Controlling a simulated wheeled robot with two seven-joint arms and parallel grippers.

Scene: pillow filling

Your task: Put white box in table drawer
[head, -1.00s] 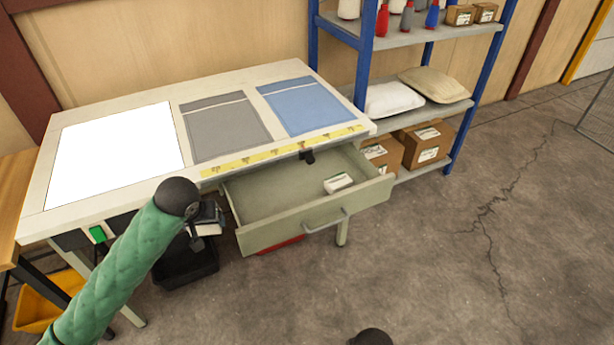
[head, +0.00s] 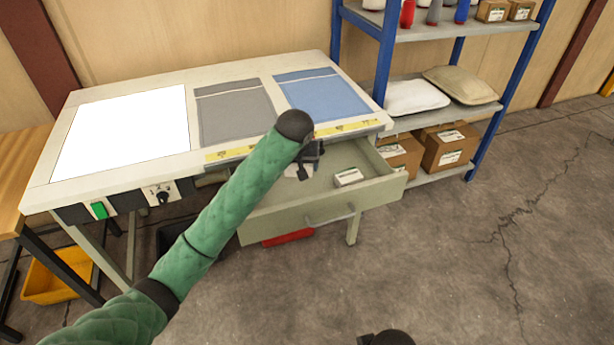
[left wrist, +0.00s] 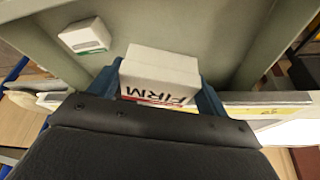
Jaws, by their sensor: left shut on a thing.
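My left gripper (head: 308,160) is over the open table drawer (head: 380,193), shut on a white box (head: 292,170) that my arm partly hides in the head view. In the left wrist view the held white box (left wrist: 160,68) shows black lettering reading "FIRM" and sits between the fingers, with the drawer's inside behind it. A second white box (head: 348,177) lies on the drawer floor towards the right; it also shows in the left wrist view (left wrist: 85,36), apart from the held one.
The worktable (head: 70,178) carries a white panel, a grey cloth (head: 235,115) and a blue cloth (head: 320,98). A blue shelf rack (head: 385,60) with pillows and cartons stands at the right. A yellow bin (head: 45,280) is below left. The floor at right is clear.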

